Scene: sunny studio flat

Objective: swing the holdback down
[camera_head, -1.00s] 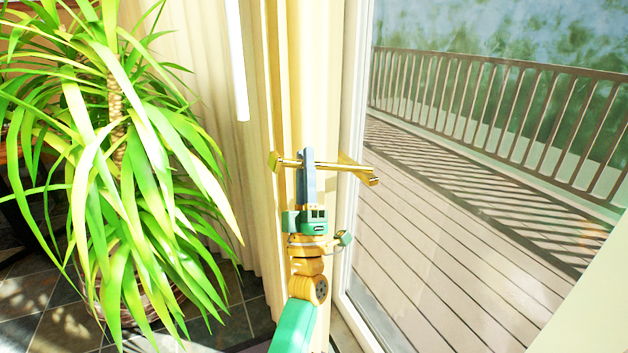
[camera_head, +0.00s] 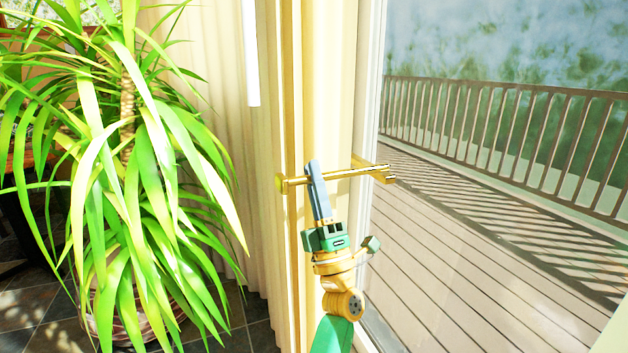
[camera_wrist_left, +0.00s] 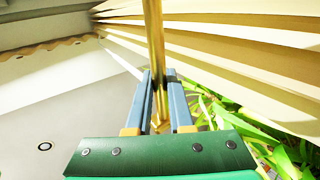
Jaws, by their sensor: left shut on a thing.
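The holdback is a brass bar (camera_head: 345,173) in front of the cream curtain, beside the window frame. It lies close to level in the head view, with a knob at its left end and a bracket at its right end. My left gripper (camera_head: 314,173) is shut on the bar nearer its left end, coming up from below with the wrist tilted. In the left wrist view the brass bar (camera_wrist_left: 154,45) runs between the two blue-grey fingers (camera_wrist_left: 160,98). My right gripper is not in view.
Cream curtains (camera_head: 270,150) hang behind and left of the bar. A large leafy plant (camera_head: 120,180) in a pot fills the left side. A glass pane (camera_head: 480,200) on the right looks onto a railed deck.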

